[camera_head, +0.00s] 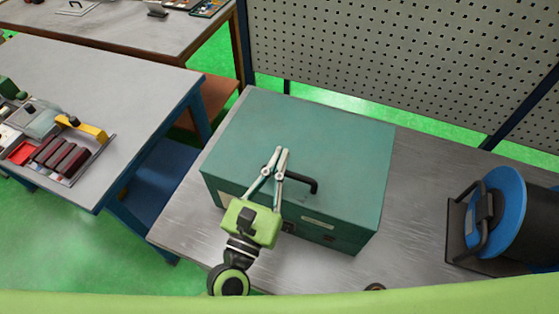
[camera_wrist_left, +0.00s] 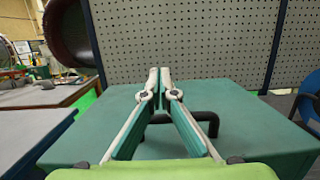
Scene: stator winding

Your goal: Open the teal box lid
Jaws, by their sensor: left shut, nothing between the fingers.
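The teal box (camera_head: 340,213) stands on the grey workbench with its lid (camera_head: 300,130) down. A black handle (camera_head: 300,181) is on the lid near its front edge. My left gripper (camera_head: 282,150) is over the front part of the lid, fingertips pointing towards the back, shut and empty. In the head view its fingers overlap the left part of the handle; I cannot tell whether they touch it. In the left wrist view, the shut fingertips (camera_wrist_left: 158,72) are in front of the handle (camera_wrist_left: 205,117) and the lid (camera_wrist_left: 235,95). My right gripper is not in view.
A blue and black spool (camera_head: 495,212) stands on the workbench right of the box. A perforated panel (camera_head: 400,60) rises behind the bench. A table (camera_head: 105,75) with tools and red parts is at left. Bare bench (camera_head: 415,210) lies between box and spool.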

